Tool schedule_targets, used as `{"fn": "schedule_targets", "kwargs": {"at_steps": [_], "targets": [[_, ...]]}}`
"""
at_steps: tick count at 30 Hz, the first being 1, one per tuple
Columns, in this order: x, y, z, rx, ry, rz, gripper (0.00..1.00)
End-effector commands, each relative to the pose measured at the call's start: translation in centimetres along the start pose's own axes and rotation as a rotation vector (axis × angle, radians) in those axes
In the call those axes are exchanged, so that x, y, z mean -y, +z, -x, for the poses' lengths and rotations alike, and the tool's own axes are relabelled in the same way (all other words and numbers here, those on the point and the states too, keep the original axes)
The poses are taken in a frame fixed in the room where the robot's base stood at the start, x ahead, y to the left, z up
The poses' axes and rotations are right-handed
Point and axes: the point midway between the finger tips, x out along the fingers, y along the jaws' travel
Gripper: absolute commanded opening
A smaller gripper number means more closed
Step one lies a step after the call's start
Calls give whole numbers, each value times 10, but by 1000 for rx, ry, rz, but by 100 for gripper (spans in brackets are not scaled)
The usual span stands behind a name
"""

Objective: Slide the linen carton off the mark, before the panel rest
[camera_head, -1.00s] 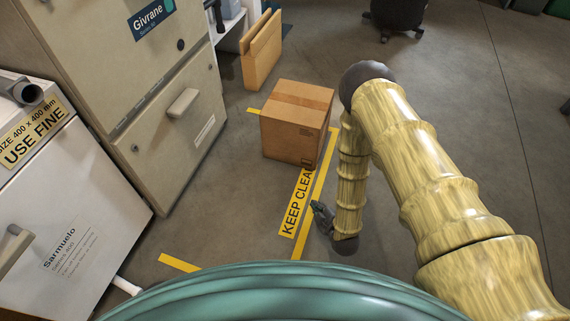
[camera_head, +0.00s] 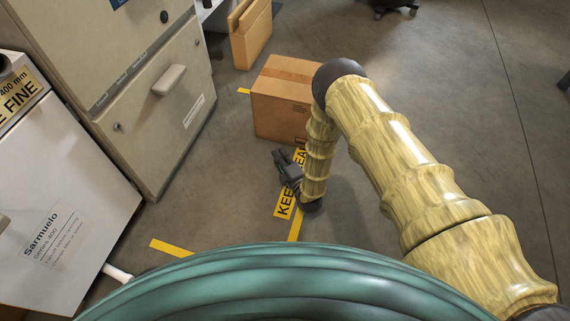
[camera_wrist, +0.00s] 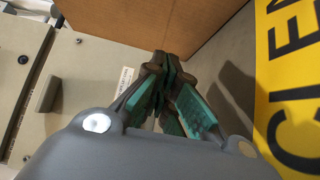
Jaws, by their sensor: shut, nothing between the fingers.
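The linen carton (camera_head: 280,98) is a closed brown cardboard box with a tape strip on top. It stands upright on the floor over the far part of the yellow marking, its right side partly hidden by my arm. The yellow floor mark (camera_head: 284,203) reads "KEEP CLEAR", partly covered by my arm and gripper. My gripper (camera_head: 284,160) is shut and empty, low in front of the carton's near side. In the wrist view the shut fingers (camera_wrist: 166,62) point toward the carton's brown face (camera_wrist: 150,22); I cannot tell whether they touch it.
A beige furnace cabinet (camera_head: 150,100) with a handle stands at the left. A white Sarmuelo unit (camera_head: 60,190) is nearer. A tan slotted holder (camera_head: 250,38), perhaps the panel rest, stands behind the carton. Open floor (camera_head: 430,100) lies to the right.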

Motion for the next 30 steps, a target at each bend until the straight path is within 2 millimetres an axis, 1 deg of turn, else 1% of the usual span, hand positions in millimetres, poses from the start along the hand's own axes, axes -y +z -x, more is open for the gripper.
{"fn": "schedule_targets", "kwargs": {"at_steps": [1,7,12,19,30], "targets": [[4,0,-9,1,2,0,0],[4,0,-41,0,2,0,0],[3,15,-54,1,1,0,0],[1,26,-65,0,0,-1,0],[0,28,-67,0,-1,-1,0]]}}
